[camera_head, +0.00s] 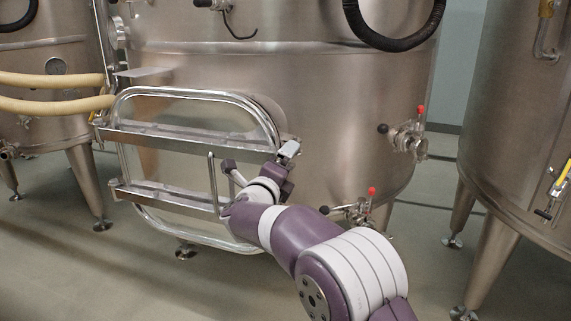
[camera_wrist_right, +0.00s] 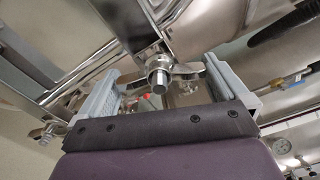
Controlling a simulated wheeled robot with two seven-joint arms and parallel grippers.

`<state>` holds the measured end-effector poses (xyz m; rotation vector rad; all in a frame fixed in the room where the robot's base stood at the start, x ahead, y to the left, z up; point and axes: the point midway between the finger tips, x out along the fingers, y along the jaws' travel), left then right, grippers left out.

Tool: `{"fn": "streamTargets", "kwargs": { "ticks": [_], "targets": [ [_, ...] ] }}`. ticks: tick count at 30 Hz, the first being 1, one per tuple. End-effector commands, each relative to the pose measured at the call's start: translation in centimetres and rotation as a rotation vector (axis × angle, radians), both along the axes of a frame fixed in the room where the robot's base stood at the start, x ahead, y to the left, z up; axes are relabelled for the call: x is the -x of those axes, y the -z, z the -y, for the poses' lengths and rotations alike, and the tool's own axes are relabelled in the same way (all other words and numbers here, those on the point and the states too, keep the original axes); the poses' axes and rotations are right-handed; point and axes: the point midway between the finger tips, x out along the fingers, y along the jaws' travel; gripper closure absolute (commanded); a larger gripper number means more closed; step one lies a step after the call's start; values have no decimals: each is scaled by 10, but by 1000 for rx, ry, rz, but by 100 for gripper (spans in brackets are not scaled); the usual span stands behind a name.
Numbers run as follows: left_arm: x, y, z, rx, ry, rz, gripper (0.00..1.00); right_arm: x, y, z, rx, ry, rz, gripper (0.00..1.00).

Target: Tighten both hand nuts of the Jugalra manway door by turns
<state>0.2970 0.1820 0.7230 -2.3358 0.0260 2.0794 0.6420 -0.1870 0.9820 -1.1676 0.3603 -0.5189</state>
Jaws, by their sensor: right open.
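The manway door (camera_head: 165,160) stands at the vat's lower front, with an upper crossbar (camera_head: 190,138) and a lower crossbar (camera_head: 165,197). My right gripper (camera_head: 287,154) is at the upper bar's right end, partly hiding it. In the right wrist view, the open right gripper (camera_wrist_right: 160,84) has one finger on each side of a winged hand nut (camera_wrist_right: 158,72) on a threaded stud. Its wings point toward the fingers; contact cannot be told. The other hand nut (camera_wrist_right: 48,132) shows at the lower left there. The lower bar's right end is hidden behind my arm. My left gripper is not in view.
An upright handle (camera_head: 213,185) stands on the door's front. Valves with red and black knobs (camera_head: 408,135) (camera_head: 358,207) stick out to the right. Beige hoses (camera_head: 55,92) run in from the left. Another vat (camera_head: 525,130) stands at right; the floor in front is clear.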

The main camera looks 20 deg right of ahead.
Motion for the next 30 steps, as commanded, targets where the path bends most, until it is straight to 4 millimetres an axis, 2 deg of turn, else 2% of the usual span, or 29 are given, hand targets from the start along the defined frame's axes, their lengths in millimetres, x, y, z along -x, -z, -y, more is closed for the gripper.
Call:
{"fn": "streamTargets", "kwargs": {
  "ticks": [1,6,12,16,25,26,28,29,30],
  "targets": [
    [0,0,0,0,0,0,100,11,3,-10,1,-8,-7,0],
    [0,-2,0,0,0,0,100,51,2,-37,1,-8,-7,0],
    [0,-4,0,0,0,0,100,81,1,-57,0,-6,-4,0],
    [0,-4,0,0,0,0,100,88,1,-60,-1,-2,-3,0],
    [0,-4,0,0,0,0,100,87,2,-61,22,-11,-24,0],
    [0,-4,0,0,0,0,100,84,6,-67,45,-42,-58,0],
    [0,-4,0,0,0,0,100,73,22,-94,177,-209,-177,0],
    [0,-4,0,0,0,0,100,70,35,-112,272,-321,-251,0],
    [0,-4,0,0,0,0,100,74,57,-138,434,-499,-365,0]
  ]
}}
